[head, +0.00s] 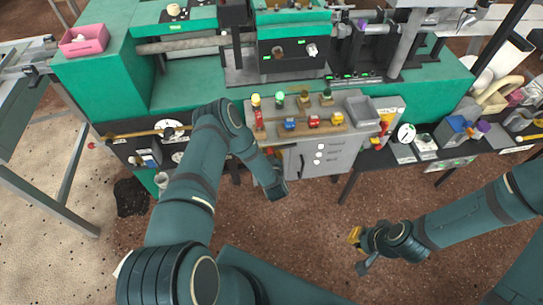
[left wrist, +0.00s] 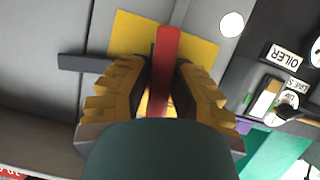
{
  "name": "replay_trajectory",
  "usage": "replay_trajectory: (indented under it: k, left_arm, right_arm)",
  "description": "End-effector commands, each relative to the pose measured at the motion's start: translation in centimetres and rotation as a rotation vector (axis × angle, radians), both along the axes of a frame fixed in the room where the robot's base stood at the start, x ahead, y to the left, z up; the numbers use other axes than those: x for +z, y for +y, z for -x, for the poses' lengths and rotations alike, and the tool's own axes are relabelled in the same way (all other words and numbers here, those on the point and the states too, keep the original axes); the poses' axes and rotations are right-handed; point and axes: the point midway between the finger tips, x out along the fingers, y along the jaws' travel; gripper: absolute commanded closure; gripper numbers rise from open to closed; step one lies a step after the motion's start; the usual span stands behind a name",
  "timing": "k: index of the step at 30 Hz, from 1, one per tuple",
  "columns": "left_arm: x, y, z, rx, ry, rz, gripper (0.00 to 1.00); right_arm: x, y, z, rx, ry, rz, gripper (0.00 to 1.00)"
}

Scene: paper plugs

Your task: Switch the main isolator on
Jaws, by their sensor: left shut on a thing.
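The main isolator shows in the left wrist view as a red handle (left wrist: 168,60) on a yellow plate (left wrist: 205,52), fixed to a grey panel. The handle runs roughly upright in that view. My left gripper (left wrist: 165,85) has its yellow ribbed fingers on both sides of the handle, shut on it.
The grey cabinet (head: 335,150) carries a top shelf with small coloured plugs (head: 313,122) and a grey tray (head: 362,110). The green machine (head: 190,85) stands behind. An OILER label (left wrist: 285,55) is beside the panel. Brown floor (head: 310,220) in front is clear.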

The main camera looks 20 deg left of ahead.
Motion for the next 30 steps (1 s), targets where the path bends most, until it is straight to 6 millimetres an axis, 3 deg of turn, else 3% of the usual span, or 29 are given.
replay_trajectory:
  k: [9, 27, 28, 30]
  left_arm:
    - [0.28, 0.03, -0.35, -0.001, 0.072, -0.125, 1.00]
    - [0.21, 0.13, -0.27, 0.001, 0.097, -0.158, 1.00]
    - [0.21, 0.13, -0.27, 0.001, 0.097, -0.158, 0.71]
    - [0.21, 0.13, -0.25, 0.001, 0.097, -0.158, 0.52]
  right_arm:
    - [0.00, 0.00, -0.02, 0.000, -0.001, 0.000, 1.00]
    - [0.01, 0.00, 0.00, 0.000, 0.000, 0.000, 1.00]
    - [0.01, 0.00, 0.00, 0.000, 0.000, 0.000, 1.00]
    - [0.01, 0.00, 0.00, 0.000, 0.000, 0.000, 1.00]
